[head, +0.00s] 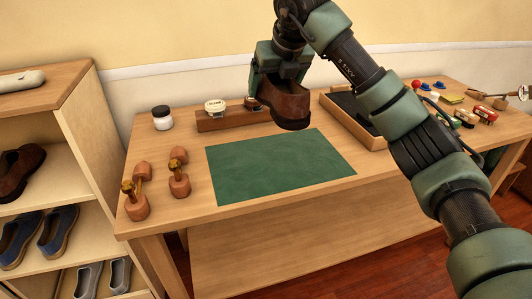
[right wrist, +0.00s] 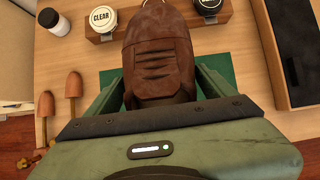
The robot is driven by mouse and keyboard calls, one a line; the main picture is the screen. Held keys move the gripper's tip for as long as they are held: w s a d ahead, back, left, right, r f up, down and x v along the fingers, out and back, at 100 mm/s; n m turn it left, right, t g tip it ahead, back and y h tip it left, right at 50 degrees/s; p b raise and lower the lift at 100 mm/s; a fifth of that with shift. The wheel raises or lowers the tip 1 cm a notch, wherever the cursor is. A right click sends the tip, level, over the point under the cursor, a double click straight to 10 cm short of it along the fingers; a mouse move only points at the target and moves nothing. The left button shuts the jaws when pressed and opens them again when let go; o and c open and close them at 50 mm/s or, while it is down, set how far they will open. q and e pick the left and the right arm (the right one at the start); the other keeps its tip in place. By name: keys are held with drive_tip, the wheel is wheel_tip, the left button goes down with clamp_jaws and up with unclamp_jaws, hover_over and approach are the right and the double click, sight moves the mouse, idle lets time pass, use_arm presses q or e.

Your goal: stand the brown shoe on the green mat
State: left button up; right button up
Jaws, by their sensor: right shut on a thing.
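The brown shoe (head: 286,103) hangs in my right gripper (head: 279,78) above the back edge of the green mat (head: 275,165). The mat lies flat and bare on the wooden table. My right gripper is shut on the shoe, with a finger on each side of it. In the right wrist view the brown shoe (right wrist: 158,52) points away from the gripper, and parts of the green mat (right wrist: 110,82) show beside it. The gripper hides part of the shoe. My left gripper is not in view.
A wooden holder (head: 233,121) with polish tins stands behind the mat, near a white jar (head: 162,118). Wooden shoe trees (head: 137,190) lie left of the mat. A wooden tray (head: 352,120) stands right. A shelf (head: 78,140) with shoes is at the far left.

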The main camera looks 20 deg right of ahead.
wheel_tip(320, 180, down, 12)
drive_tip(key=shift+d+f+b, duration=0.1)
drive_tip(key=shift+f+b, duration=0.05)
drive_tip(key=shift+b, duration=0.5)
wheel_tip(320, 180, down, 4)
drive_tip(key=shift+f, duration=0.15)
use_arm(q)
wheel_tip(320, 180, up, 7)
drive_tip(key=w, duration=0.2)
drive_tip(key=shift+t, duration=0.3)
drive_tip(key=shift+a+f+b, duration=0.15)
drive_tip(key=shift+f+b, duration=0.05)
drive_tip(key=shift+b, duration=0.15)
use_arm(e)
drive_tip(key=shift+f, duration=0.1)
drive_tip(key=o, duration=1.7)
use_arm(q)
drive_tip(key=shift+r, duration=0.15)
